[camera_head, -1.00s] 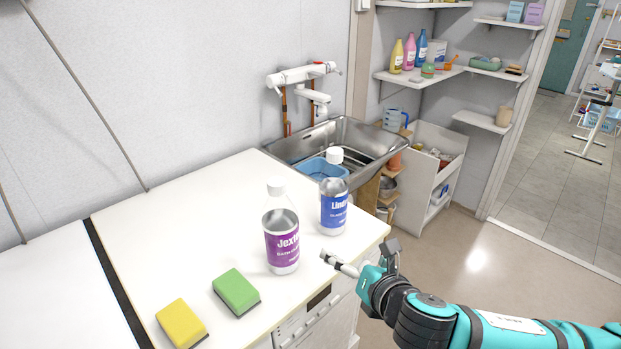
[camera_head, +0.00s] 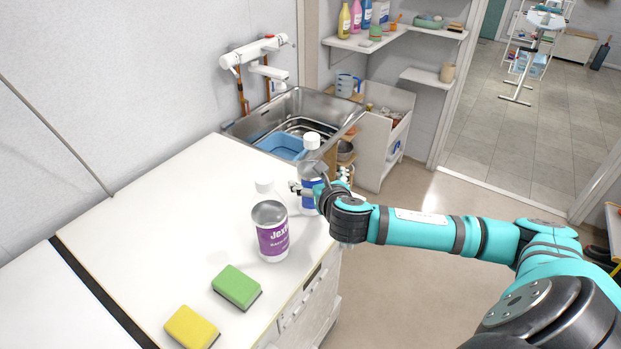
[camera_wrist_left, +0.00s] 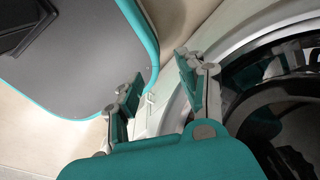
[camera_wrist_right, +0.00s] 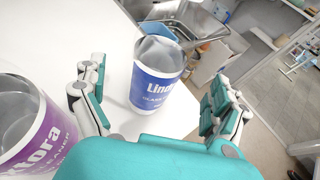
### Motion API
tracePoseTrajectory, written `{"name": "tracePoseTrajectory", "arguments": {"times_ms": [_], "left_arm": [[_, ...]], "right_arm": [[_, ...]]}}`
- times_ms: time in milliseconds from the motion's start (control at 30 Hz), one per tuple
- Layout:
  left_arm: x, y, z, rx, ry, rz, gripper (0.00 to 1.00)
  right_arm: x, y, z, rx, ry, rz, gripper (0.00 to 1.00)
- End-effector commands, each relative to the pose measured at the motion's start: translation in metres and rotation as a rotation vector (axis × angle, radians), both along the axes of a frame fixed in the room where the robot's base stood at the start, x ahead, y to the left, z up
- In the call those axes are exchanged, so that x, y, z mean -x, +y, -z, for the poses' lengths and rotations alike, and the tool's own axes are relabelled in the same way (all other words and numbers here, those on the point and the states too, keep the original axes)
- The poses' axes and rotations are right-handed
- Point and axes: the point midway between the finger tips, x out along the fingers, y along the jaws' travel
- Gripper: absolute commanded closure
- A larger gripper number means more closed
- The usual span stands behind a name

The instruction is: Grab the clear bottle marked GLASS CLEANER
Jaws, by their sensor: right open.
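The clear bottle with the blue label (camera_head: 308,197) stands upright on the white worktop (camera_head: 170,215), near its right edge. In the right wrist view the blue-labelled bottle (camera_wrist_right: 157,84) shows its label, partly readable as "GLASS CLEANER". My right gripper (camera_head: 312,184) is open, with its fingers to either side of this bottle as seen from the wrist. I cannot tell how deep the bottle sits between them; no finger visibly touches it. The gripper partly hides it in the head view. My left gripper (camera_wrist_left: 158,72) is open and empty, low beside a round machine door (camera_wrist_left: 275,90).
A clear bottle with a purple label (camera_head: 271,233) stands close by, just left of my right gripper in its wrist view (camera_wrist_right: 30,130). A green sponge (camera_head: 237,286) and a yellow sponge (camera_head: 191,327) lie nearer. A steel sink (camera_head: 262,122) with a blue tub (camera_head: 281,146) lies behind.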

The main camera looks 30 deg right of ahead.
Motion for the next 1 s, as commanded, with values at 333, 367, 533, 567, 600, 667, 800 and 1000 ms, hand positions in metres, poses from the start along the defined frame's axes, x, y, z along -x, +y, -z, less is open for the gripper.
{"name": "tracePoseTrajectory", "arguments": {"times_ms": [333,367,533,567,600,667,800,1000], "left_arm": [[0.000,0.000,-0.010,0.000,-0.001,0.000,0.60],[0.000,0.000,-0.012,0.000,-0.001,0.000,0.60],[-0.001,0.000,-0.015,0.000,-0.001,0.000,0.60],[-0.001,0.000,-0.015,0.000,-0.001,0.000,0.60],[-0.001,0.000,-0.015,0.000,-0.001,0.000,0.60],[-0.001,0.000,-0.015,0.000,-0.001,0.000,0.60],[-0.001,0.000,-0.014,0.000,-0.001,0.000,0.60],[-0.001,0.000,-0.014,0.000,-0.002,0.000,0.60]], "right_arm": [[-0.029,-0.009,0.009,-0.002,0.002,0.003,0.01],[-0.033,-0.010,0.010,-0.002,0.001,0.002,0.01],[-0.053,-0.016,0.020,-0.001,0.002,0.001,0.01],[-0.055,-0.016,0.021,0.000,0.002,0.001,0.01],[-0.056,-0.017,0.023,0.001,0.002,0.001,0.01],[-0.058,-0.018,0.023,0.000,0.002,0.000,0.01],[-0.057,-0.018,0.023,0.001,0.001,0.000,0.01],[-0.057,-0.018,0.023,0.001,0.001,0.000,0.22]]}}
